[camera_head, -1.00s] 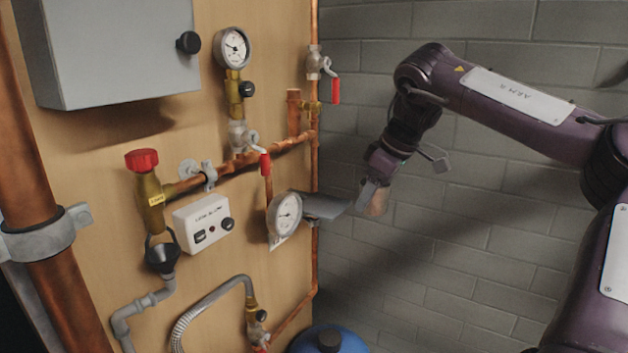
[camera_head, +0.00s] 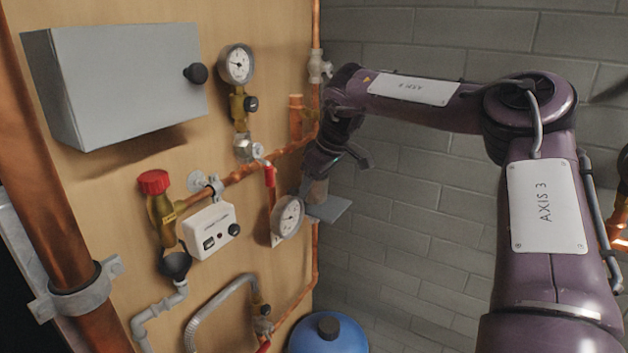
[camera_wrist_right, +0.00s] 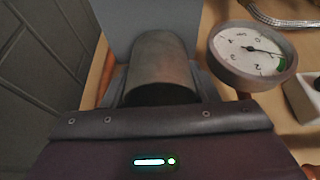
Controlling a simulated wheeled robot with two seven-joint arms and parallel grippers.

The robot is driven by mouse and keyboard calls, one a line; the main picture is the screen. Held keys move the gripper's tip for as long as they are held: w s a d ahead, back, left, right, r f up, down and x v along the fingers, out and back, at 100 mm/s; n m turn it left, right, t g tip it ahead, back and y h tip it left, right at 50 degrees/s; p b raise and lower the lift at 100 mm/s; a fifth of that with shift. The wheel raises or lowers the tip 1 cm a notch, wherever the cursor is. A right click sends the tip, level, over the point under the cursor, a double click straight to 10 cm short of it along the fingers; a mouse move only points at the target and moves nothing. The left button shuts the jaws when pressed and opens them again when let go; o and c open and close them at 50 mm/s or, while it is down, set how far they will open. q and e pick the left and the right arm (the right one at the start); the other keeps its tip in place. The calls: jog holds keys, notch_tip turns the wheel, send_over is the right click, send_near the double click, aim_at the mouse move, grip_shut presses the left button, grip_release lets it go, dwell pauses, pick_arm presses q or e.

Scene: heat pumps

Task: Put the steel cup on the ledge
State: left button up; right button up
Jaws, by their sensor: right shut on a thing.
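The steel cup (camera_head: 318,193) is held by my right gripper (camera_head: 314,186), just over the grey ledge (camera_head: 332,209) that sticks out beside the lower gauge. In the right wrist view the cup (camera_wrist_right: 161,62) is a dull grey-brown cylinder between the fingers of my right gripper (camera_wrist_right: 163,82). The flat ledge (camera_wrist_right: 128,18) shows beyond it. I cannot tell whether the cup's base touches the ledge. The gripper hides part of the cup in the head view. My left gripper is not in view.
The lower gauge (camera_head: 288,217) is close to the left of the ledge; it also shows in the wrist view (camera_wrist_right: 250,54). Copper pipes run along the wooden board. A blue tank (camera_head: 328,336) stands below. The space before the block wall (camera_head: 420,235) is clear.

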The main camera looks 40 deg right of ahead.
jog(key=shift+f, duration=0.45)
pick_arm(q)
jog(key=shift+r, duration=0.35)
pick_arm(e)
jog(key=shift+s+d, duration=0.2)
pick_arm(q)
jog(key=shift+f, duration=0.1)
pick_arm(e)
jog(key=shift+f, duration=0.1)
jog(key=o, duration=0.7)
jog(key=shift+w+a, duration=0.1)
